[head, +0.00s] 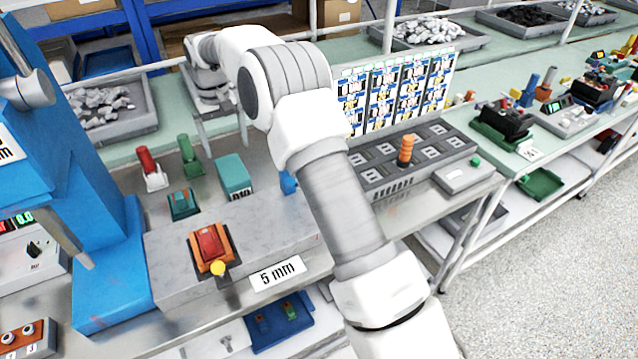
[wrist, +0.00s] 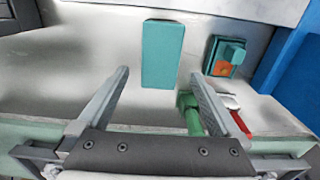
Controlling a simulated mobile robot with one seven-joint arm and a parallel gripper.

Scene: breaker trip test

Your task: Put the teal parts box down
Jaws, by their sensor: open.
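The teal parts box (head: 234,176) stands on the metal bench top, with dark lettering on its near side. In the wrist view the teal box (wrist: 162,53) shows its plain top, lined up between and beyond my fingertips. My gripper (head: 226,143) is open, pointing down above and behind the box in the head view. Its two fingers also show spread in the wrist view (wrist: 159,75), with nothing held between them. The fingers appear clear of the box, though the exact gap is hard to judge.
A green-handled part (head: 191,155) and a red-handled part (head: 149,168) stand left of the box. A small teal and orange unit (head: 183,205) is nearer. A grey block (head: 270,232) carries a red and orange device (head: 210,248). A blue press (head: 105,215) rises at left.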

